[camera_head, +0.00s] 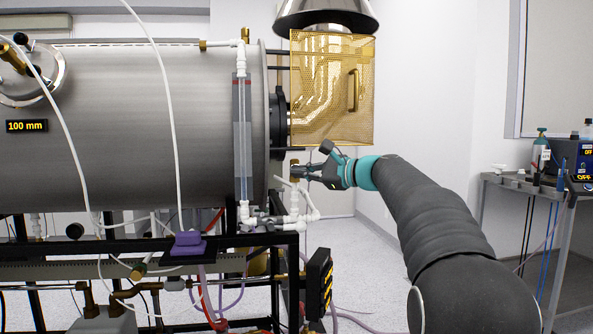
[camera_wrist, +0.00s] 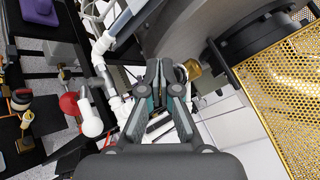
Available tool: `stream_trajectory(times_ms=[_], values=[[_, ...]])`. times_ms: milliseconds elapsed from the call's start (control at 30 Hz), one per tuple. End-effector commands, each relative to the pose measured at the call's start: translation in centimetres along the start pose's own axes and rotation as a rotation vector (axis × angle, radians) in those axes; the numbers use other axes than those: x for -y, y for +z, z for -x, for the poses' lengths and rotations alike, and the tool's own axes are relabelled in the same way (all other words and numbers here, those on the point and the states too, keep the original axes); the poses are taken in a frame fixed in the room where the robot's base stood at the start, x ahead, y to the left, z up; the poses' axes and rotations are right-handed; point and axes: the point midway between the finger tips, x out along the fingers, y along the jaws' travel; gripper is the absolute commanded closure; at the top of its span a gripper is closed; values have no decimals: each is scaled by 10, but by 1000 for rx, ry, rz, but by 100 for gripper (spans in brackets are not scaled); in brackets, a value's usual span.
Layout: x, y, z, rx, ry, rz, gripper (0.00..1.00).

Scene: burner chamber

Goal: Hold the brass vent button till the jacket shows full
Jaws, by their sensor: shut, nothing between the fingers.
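My gripper (camera_head: 298,172) is shut and empty at the right end of the steel chamber (camera_head: 140,130), below the yellow mesh guard. Its fingertips are at or beside a small brass piece (camera_head: 294,162) on the white pipework, which may be the vent button; I cannot tell whether they touch it. In the wrist view the closed fingers (camera_wrist: 165,72) point at the pipework, with a brass part (camera_wrist: 192,69) just right of the tips. A vertical sight tube (camera_head: 242,140) stands on the chamber's right end; its liquid level is too small to read surely.
The yellow mesh guard (camera_head: 332,90) with a handle hangs above my gripper. White pipes (camera_head: 297,207) and a black frame lie below. A red ball-shaped part (camera_wrist: 69,103) shows in the wrist view. A display on the chamber reads 100 mm. A bench (camera_head: 530,184) stands far right.

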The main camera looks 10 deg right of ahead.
Motion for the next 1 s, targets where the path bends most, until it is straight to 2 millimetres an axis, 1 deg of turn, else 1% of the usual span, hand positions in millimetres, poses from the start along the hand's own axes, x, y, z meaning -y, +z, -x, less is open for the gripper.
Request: stream_trajectory(times_ms=[100,1000], values=[[3,-1,-3,0,0,0,100],[5,-4,-6,0,0,0,100]])
